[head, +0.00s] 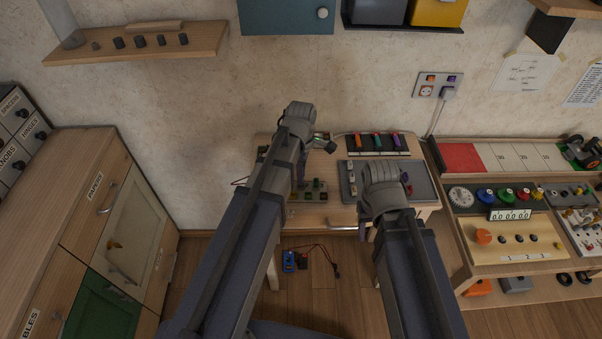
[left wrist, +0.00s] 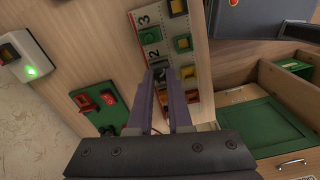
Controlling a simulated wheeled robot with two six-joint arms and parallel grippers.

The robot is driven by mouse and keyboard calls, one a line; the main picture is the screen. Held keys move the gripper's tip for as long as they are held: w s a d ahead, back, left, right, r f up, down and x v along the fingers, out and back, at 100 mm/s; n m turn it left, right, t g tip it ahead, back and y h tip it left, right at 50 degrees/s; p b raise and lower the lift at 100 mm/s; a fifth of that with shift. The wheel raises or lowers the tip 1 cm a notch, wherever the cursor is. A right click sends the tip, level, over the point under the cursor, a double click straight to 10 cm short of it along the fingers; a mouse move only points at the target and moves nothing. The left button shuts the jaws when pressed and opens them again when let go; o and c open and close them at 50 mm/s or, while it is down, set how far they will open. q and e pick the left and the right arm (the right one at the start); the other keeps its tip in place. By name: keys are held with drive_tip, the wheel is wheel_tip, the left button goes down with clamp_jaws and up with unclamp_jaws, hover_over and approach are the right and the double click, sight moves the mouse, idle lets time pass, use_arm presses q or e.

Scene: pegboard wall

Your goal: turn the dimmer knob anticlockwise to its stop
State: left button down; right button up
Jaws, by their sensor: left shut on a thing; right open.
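My left gripper (left wrist: 162,75) is closed at the tips on a small dark grey piece (left wrist: 159,64) at the edge of a pale switch panel (left wrist: 152,36); this looks like the dimmer knob, though the fingers cover most of it and any pointer mark is hidden. In the head view my left arm hides the knob, and the left gripper (head: 302,172) points down at the bench. My right gripper (head: 369,232) is open at the front right of the bench, mostly hidden behind its own wrist.
Several rocker switches and buttons sit close around the left fingers, with a green plate with red switches (left wrist: 98,108) beside them. A box with a lit green lamp (left wrist: 22,55) is nearby.

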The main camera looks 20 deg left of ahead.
use_arm(q)
drive_tip(key=shift+n, duration=1.1)
drive_tip(key=c, duration=0.8)
unclamp_jaws()
drive_tip(key=shift+r, duration=0.15)
wheel_tip(320, 180, up, 8)
drive_tip(key=p, duration=0.8)
drive_tip(key=shift+f, duration=0.2)
